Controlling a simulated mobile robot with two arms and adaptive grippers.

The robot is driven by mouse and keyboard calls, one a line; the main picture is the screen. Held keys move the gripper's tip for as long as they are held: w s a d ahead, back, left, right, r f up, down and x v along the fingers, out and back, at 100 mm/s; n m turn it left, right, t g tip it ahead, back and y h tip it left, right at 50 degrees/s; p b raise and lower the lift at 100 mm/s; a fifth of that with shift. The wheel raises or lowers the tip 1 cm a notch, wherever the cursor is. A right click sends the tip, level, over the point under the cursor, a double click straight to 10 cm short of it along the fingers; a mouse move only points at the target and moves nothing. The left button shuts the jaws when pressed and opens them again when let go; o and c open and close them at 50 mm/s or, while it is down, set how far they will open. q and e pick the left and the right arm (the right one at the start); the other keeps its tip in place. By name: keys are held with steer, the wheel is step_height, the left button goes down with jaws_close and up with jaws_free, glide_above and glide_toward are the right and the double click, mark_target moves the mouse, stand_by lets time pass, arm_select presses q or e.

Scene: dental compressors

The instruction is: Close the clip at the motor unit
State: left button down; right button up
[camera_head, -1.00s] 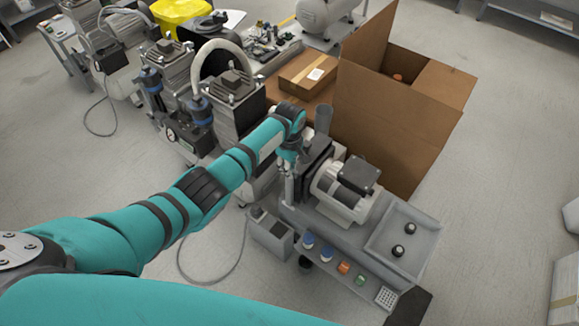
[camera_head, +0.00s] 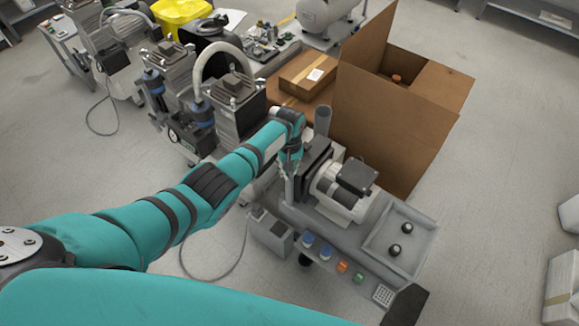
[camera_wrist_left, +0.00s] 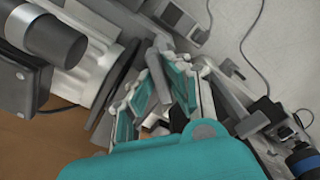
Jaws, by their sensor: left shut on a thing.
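The motor unit (camera_head: 343,190) is a light grey cylindrical motor with a dark box on top, mounted on a grey bench. It also shows at the upper left of the left wrist view (camera_wrist_left: 92,50). My left gripper (camera_head: 289,196) points down at the motor's left end, beside a dark upright plate. In the left wrist view, its teal-padded fingers (camera_wrist_left: 160,98) are close together around a narrow grey bar (camera_wrist_left: 158,74), which looks like the clip's lever. The fingers hide much of the clip, so I cannot tell its exact position. My right gripper is not in view.
The bench front carries coloured knobs (camera_head: 342,267), and a tray (camera_head: 424,236) holds two black knobs. A large open cardboard box (camera_head: 385,130) stands behind. Other compressors (camera_head: 235,105) stand to the left. A grey box with a cable (camera_head: 271,237) sits near the bench's left end.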

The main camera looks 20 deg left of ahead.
arm_select(q)
steer(key=m, duration=0.5)
steer(key=shift+m+p, duration=0.3)
steer(key=shift+p, duration=0.05)
steer(key=shift+m, duration=2.2)
steer(key=c, duration=1.3)
jaws_free()
steer(key=shift+c, duration=0.2)
step_height(320, 180, up, 12)
